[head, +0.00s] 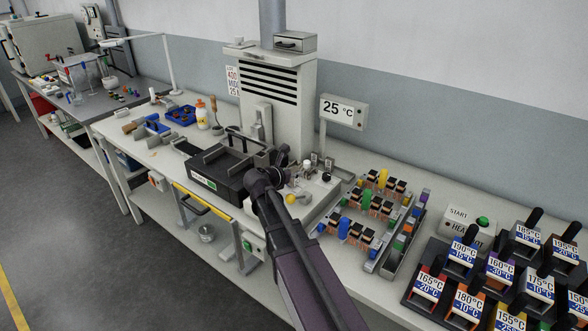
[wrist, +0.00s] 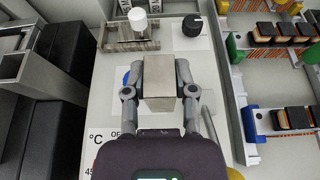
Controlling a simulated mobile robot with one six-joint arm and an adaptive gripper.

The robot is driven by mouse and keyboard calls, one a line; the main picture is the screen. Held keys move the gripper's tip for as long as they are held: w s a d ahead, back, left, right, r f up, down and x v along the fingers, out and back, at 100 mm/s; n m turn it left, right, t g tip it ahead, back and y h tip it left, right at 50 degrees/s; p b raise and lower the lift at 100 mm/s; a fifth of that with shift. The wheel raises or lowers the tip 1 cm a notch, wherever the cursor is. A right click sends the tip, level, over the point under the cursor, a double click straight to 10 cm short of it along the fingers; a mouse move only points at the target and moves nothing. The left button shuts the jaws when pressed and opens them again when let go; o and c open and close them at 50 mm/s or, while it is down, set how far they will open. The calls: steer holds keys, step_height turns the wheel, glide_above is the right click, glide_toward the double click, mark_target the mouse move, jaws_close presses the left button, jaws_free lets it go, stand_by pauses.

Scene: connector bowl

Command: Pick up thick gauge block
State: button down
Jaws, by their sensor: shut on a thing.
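The thick gauge block (wrist: 160,88) is a plain grey-beige metal block in the middle of the wrist view. My gripper (wrist: 160,68) is shut on it, with one finger against its left side and one against its right. The block hides part of the pale surface beneath, and I cannot tell whether it is clear of that surface. In the head view my gripper (head: 282,160) is above the bench, right of the black tray; the block cannot be made out there.
A white knob (wrist: 138,20) and a black knob (wrist: 192,25) stand just beyond the block. The black tray (head: 232,183) is left of my gripper. Racks of coloured parts (head: 365,205) stand to the right, with labelled temperature blocks (head: 500,270) farther right.

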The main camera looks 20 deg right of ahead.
mark_target(293, 170)
steer(key=shift+r, duration=0.15)
stand_by(0.6)
step_height(293, 170, up, 7)
steer(key=p, duration=0.7)
steer(key=shift+f+b, duration=0.95)
steer(key=shift+f, duration=0.2)
steer(key=shift+a, duration=0.15)
stand_by(1.0)
